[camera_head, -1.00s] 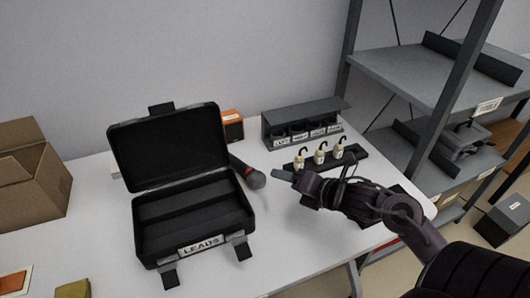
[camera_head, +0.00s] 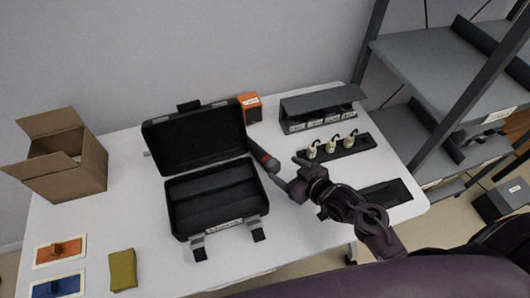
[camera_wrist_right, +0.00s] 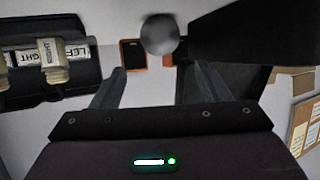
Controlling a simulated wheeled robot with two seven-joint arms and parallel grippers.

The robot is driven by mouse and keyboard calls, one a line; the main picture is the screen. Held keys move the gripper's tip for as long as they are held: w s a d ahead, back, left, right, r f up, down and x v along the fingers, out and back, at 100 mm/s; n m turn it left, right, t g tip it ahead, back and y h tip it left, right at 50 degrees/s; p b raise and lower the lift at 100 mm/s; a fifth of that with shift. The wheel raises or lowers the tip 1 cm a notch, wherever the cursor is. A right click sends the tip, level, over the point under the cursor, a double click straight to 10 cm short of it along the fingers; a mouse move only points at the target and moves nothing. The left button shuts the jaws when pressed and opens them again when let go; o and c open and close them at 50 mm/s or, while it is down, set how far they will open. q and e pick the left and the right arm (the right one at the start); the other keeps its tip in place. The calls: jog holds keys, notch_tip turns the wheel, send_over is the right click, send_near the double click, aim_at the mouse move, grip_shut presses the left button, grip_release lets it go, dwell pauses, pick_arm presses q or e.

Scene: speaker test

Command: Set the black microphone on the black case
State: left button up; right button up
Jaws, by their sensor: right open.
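The black case (camera_head: 213,222) stands open on the table, with its lid tilted up at the back and two long empty compartments showing. The black microphone (camera_head: 256,150) lies just right of the case, its grey round head toward the front right and a red band behind the head. Its far end is partly hidden by the lid. My right gripper (camera_head: 285,170) is open beside the microphone head, its fingers pointing toward it. In the right wrist view the round microphone head (camera_wrist_right: 160,36) shows ahead, beyond and between the open fingertips. My left gripper is in neither view.
An orange box (camera_head: 251,108) stands behind the microphone. A dark holder with labelled slots (camera_head: 322,106) and a black strip with several white hooked pieces (camera_head: 354,146) are to the right. A cardboard box (camera_head: 72,170) stands left. Grey shelving (camera_head: 455,75) rises at right.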

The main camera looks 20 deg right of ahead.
aim_at(271, 160)
jog(key=x, duration=0.5)
jog(key=shift+w+a+f+p, duration=0.15)
jog(key=shift+a+p, duration=0.1)
jog(key=shift+p, duration=0.15)
jog(key=c, duration=1.3)
